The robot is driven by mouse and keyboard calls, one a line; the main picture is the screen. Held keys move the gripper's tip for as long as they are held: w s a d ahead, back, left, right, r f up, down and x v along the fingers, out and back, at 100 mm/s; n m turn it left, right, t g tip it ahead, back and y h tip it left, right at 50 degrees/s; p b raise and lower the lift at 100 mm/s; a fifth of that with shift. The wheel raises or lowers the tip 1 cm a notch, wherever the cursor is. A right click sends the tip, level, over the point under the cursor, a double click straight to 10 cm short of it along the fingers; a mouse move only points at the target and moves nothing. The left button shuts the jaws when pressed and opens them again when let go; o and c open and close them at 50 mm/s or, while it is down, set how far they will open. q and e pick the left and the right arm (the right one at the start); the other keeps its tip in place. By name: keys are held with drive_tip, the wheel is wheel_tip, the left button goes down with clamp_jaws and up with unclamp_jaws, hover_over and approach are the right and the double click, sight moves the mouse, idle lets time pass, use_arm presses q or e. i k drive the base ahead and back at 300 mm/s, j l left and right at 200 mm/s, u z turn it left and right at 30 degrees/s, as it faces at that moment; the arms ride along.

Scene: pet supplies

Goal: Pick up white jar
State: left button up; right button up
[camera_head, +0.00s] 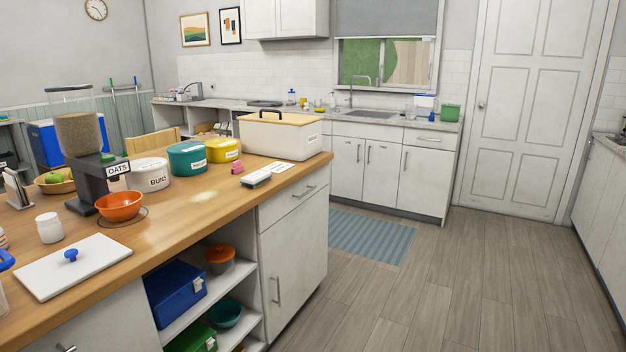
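A small white jar (50,228) with a lid stands upright on the wooden counter (200,212) at the left. It is behind a white board or lid with a blue knob (90,268) and left of an orange bowl (120,206). A larger round white canister labelled like "BUNS" (150,176) stands farther back, beside a teal canister (187,158) and a yellow one (223,150). Neither of my grippers shows in the head view.
An oats dispenser (88,180) stands behind the orange bowl, close to the small jar. A white bin with a wooden lid (281,139) sits at the counter's far end. Open shelves below hold blue and green boxes (175,290). The wooden floor (460,280) at right is clear.

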sight(50, 229)
drive_tip(key=u, duration=1.55)
